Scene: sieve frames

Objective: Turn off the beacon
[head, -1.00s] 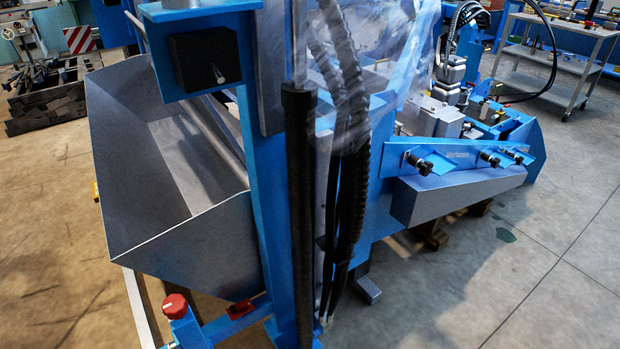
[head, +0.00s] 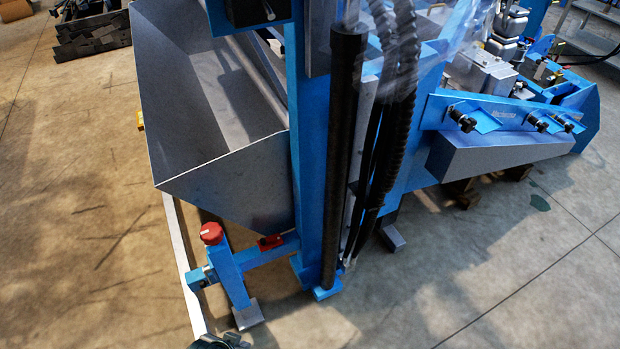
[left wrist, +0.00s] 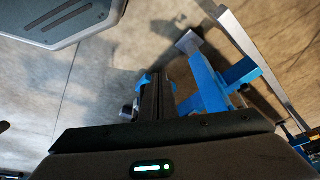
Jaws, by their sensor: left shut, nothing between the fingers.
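No lamp that I can clearly identify as the beacon shows. A red mushroom-shaped knob (head: 211,233) tops a short blue post (head: 231,272) at the machine's foot. A small red switch (head: 270,242) sits on the blue crossbar to its right. A black box with a small pale lever (head: 267,10) is cut off at the top edge. My left gripper (head: 228,342) just enters at the bottom edge of the head view, below the post and apart from the knob. In the left wrist view, its dark fingers (left wrist: 152,95) are shut and empty, with blue framework beyond. My right gripper is out of view.
A large grey metal hopper (head: 225,175) hangs above the post. A blue column (head: 310,150) with a black tube and hoses (head: 390,130) stands to the right. A pale rail (head: 182,265) runs along the floor. The floor at left is largely clear.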

